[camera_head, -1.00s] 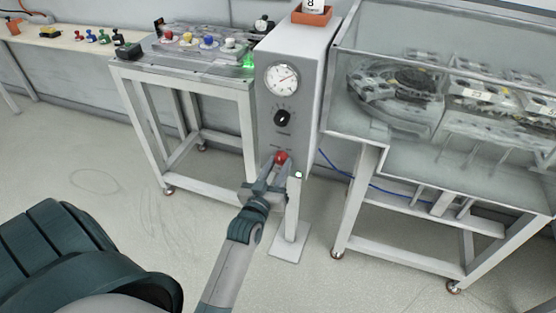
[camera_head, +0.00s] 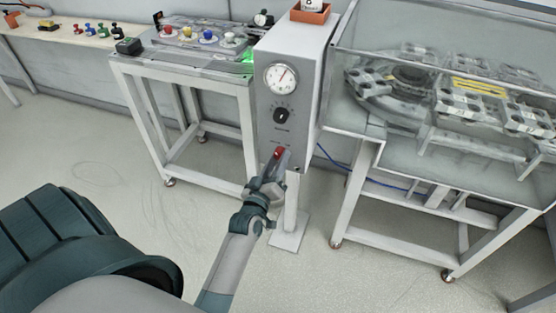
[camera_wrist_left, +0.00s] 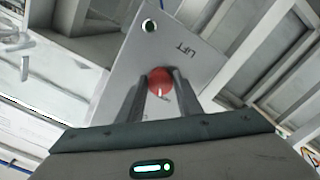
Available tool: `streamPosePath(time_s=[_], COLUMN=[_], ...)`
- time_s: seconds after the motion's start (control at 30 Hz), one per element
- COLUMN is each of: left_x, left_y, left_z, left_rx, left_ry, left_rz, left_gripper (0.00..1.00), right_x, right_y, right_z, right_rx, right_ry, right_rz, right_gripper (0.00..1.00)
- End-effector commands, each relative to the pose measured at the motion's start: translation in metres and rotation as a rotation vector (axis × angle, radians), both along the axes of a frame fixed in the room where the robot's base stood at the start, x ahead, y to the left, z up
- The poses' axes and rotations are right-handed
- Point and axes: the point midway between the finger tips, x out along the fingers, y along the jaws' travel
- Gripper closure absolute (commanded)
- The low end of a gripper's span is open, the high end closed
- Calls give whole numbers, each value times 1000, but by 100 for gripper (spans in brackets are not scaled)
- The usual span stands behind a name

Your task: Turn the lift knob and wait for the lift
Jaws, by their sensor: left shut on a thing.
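The red lift knob (camera_head: 278,153) sits low on the front of the grey control column. In the wrist view the knob (camera_wrist_left: 160,80) has a white mark and lies between the two fingers, on a panel lettered LIFT (camera_wrist_left: 186,49). My left gripper (camera_head: 272,163) is shut on it and looks twisted at the wrist. My right gripper is out of view.
The control column (camera_head: 300,60) carries a white dial (camera_head: 281,77) and a black knob (camera_head: 281,115). A glass-walled case (camera_head: 440,140) with carriers on a ring stands right. A bench (camera_head: 180,70) with coloured knobs stands left. Open floor (camera_head: 110,190) lies in front.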

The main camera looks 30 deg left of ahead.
Motion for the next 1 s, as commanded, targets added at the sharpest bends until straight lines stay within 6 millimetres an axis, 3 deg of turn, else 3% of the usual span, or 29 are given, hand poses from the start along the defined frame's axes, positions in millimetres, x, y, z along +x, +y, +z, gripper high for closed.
streamPosePath(time_s=[0.13,0.17,0.23,0.67,1.0], left_x=[0,0,0,-3,-39], left_y=[0,0,0,-1,-9], left_z=[1,1,1,0,-2], left_rx=[-1,-1,0,0,0], left_ry=[-3,-3,-2,0,2], left_rz=[0,0,0,0,0], left_gripper=[90,66,49,49,49], right_x=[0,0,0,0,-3], right_y=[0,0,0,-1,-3], right_z=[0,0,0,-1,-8], right_rx=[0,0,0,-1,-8], right_ry=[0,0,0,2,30], right_rz=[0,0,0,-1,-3], right_gripper=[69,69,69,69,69])
